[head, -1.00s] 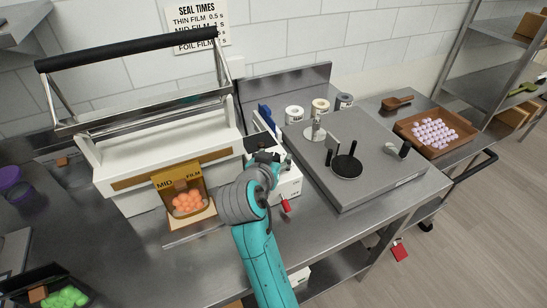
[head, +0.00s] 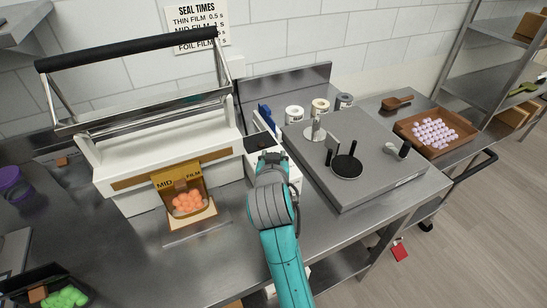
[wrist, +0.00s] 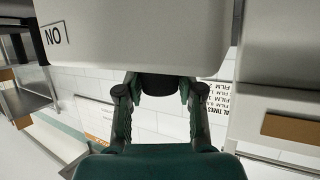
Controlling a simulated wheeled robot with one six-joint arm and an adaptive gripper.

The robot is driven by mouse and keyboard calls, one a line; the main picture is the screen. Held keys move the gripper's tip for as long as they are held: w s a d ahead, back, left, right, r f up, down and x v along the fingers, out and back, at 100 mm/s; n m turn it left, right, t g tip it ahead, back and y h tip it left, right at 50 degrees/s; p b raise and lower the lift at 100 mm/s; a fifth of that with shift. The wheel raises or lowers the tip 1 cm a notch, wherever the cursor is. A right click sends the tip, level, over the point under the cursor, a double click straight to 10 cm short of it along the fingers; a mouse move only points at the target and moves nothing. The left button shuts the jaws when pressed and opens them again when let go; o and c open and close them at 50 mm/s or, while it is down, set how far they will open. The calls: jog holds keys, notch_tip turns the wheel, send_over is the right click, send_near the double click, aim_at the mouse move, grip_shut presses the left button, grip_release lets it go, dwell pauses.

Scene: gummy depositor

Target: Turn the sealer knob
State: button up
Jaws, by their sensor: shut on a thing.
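The sealer (head: 120,165) is a white machine with a raised black-handled bar, at the left in the head view. A white control box (head: 258,143) stands close to its right; its white face (wrist: 130,35) fills the top of the wrist view. A dark round knob (wrist: 158,86) projects from that box between my fingers. My gripper (wrist: 158,95) is shut on the knob, one finger on each side. In the head view my gripper (head: 271,160) is at the box's front, and my wrist hides the knob. Its pointer or setting does not show.
An amber MID FILM pouch (head: 183,182) with orange gummies stands before the sealer. A wooden tray (head: 462,137) of pale gummies sits farther right. The front counter strip is mostly clear.

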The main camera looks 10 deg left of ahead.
jog(key=n+y, duration=0.2)
jog(key=n+g+y, duration=0.1)
jog(key=n+y, duration=0.1)
jog(key=y, duration=0.1)
jog(key=shift+w+d+n+g, duration=0.1)
jog(key=shift+d+n+g, duration=0.05)
jog(key=shift+n+g, duration=0.15)
jog(key=n+g+y, duration=0.2)
jog(key=n+y, duration=0.1)
jog(key=shift+n+g+y, duration=0.3)
jog(key=shift+n+g, duration=0.1)
jog(key=n+g+y, duration=0.2)
jog(key=n+g, duration=0.2)
jog(key=shift+y, duration=0.3)
jog(key=shift+n+g+y, duration=0.3)
jog(key=shift+n+g, duration=1.3)
jog(key=shift+g, duration=0.3)
jog(key=o, duration=1.2)
jog(key=shift+f, duration=0.1)
jog(key=shift+c, duration=0.2)
